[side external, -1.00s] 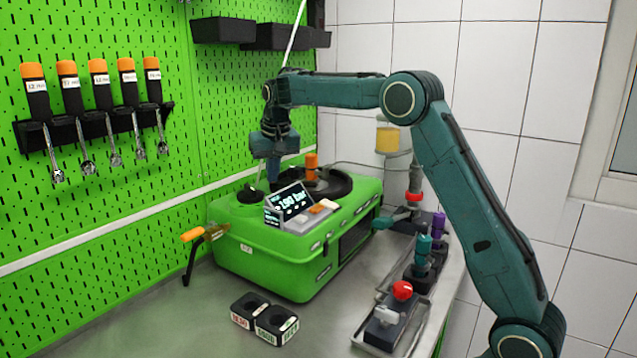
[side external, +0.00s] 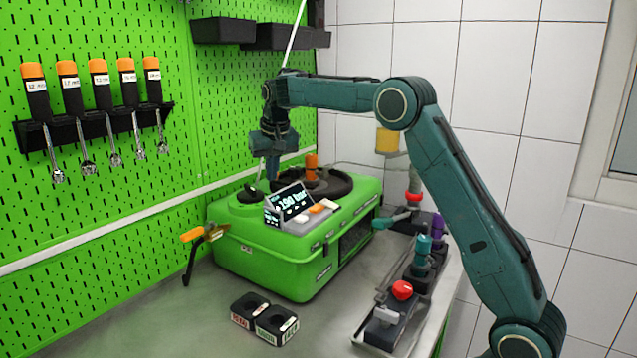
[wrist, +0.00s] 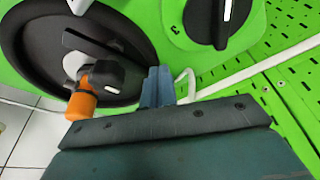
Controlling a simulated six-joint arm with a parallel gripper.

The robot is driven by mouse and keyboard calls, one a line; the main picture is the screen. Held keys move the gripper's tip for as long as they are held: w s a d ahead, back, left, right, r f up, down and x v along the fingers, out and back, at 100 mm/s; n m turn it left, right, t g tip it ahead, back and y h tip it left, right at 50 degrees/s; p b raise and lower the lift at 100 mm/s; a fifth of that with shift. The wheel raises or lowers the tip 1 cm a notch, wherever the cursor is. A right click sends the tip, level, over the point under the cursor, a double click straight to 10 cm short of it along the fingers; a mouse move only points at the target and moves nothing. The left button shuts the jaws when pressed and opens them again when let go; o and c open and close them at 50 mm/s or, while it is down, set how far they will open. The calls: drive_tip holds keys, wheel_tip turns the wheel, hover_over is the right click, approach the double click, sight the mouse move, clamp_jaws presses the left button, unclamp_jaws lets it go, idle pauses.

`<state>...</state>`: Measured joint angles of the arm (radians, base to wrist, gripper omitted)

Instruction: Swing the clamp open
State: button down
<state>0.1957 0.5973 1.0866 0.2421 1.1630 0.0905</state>
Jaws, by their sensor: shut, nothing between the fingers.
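An orange-handled part, which looks like the clamp (side external: 312,164), stands on the dark round lid (side external: 341,184) on top of the green case (side external: 268,252). In the wrist view the clamp (wrist: 84,100) shows its orange grip, a black knob and a dark flat bar lying over the lid (wrist: 35,60). My gripper (side external: 270,172) points down over the case, to the left of the clamp. In the wrist view the gripper (wrist: 157,84) is shut and empty beside the lid's rim, apart from the orange grip.
A black dial (wrist: 208,20) sits near the fingers. A display panel (side external: 291,202) stands at the case's front. A lever with an orange grip (side external: 192,235) is at the case's left side. The pegboard (side external: 90,200) is close behind. Two black blocks (side external: 265,320) lie on the bench.

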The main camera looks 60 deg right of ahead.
drive_tip(key=shift+r, duration=0.15)
drive_tip(key=shift+s+a+r, duration=0.1)
drive_tip(key=shift+a+r, duration=0.15)
drive_tip(key=shift+r, duration=0.05)
drive_tip(key=shift+r, duration=0.1)
drive_tip(key=shift+s, duration=0.1)
idle(0.5)
drive_tip(key=shift+s+a+r, duration=0.25)
drive_tip(key=shift+s+r, duration=0.1)
drive_tip(key=shift+n+t, duration=0.4)
drive_tip(key=shift+n, duration=0.4)
drive_tip(key=s+a+r, duration=0.1)
drive_tip(key=s, duration=0.2)
drive_tip(key=s+a+r, duration=0.3)
drive_tip(key=s+r, duration=0.1)
drive_tip(key=s, duration=0.1)
drive_tip(key=shift+s+a, duration=0.2)
drive_tip(key=shift+s, duration=0.1)
drive_tip(key=s+a+r+n, duration=0.15)
drive_tip(key=s+a, duration=0.25)
drive_tip(key=s, duration=0.8)
drive_tip(key=s+a+f+n+t, duration=0.1)
drive_tip(key=s+f, duration=0.3)
drive_tip(key=s, duration=0.5)
drive_tip(key=s+a+f+n+y, duration=0.1)
drive_tip(key=s+a+f, duration=0.3)
drive_tip(key=s, duration=0.5)
drive_tip(key=shift+s+a+f+n+t+y, duration=0.25)
drive_tip(key=shift+s+f+n+t+y, duration=0.05)
drive_tip(key=shift+f+n+t, duration=0.15)
